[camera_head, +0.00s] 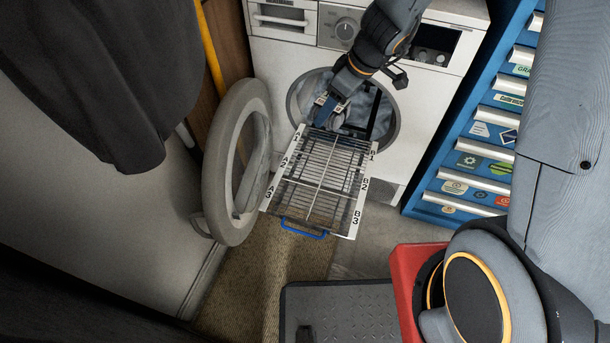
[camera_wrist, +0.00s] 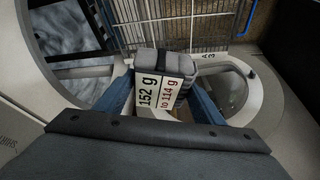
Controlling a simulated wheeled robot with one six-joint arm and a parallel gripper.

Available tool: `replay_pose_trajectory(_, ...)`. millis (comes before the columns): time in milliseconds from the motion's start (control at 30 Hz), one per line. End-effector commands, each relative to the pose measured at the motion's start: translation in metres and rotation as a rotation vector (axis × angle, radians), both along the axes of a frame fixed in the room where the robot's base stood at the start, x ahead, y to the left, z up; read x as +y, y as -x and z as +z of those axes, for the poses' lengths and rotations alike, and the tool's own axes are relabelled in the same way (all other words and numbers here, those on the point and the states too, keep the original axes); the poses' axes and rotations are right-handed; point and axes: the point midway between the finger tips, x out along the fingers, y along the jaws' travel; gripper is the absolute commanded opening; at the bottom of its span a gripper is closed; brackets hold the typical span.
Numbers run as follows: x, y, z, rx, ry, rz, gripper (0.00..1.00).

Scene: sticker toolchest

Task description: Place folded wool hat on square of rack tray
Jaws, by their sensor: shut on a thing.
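The folded wool hat (camera_wrist: 168,56) is a grey, banded bundle in the wrist view. A white tag reading "152 g to 114 g" hangs in front of it. My gripper (camera_wrist: 162,98) has its blue fingers shut on it, one at each side. In the head view my gripper (camera_head: 324,108) is at the washer opening, above the far left end of the rack tray (camera_head: 312,182). The tray is a wire rack with white edges lettered A and B, numbered 1 to 3. The hat is mostly hidden there. I cannot tell its height above the wires.
The washer (camera_head: 275,62) stands behind, its round door (camera_head: 222,165) open on the left. A blue tool chest (camera_head: 478,130) with stickers stands on the right. The tray's blue handle (camera_head: 304,228) faces the front. The visible rack squares look empty.

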Motion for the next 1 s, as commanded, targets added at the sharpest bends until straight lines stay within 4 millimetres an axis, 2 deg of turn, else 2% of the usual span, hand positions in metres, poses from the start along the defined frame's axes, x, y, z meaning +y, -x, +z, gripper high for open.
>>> replay_pose_trajectory(33, 0.007, -0.003, -0.020, 0.000, 0.000, 0.025, 0.35)
replay_pose_trajectory(400, 0.048, -0.008, -0.097, -0.001, -0.002, 0.195, 0.35)
replay_pose_trajectory(533, 0.057, -0.007, -0.114, -0.001, -0.003, 0.237, 0.35)
replay_pose_trajectory(767, 0.064, -0.007, -0.130, 0.000, -0.004, 0.268, 0.35)
replay_pose_trajectory(1000, 0.064, -0.007, -0.172, 0.002, -0.003, 0.268, 0.35)
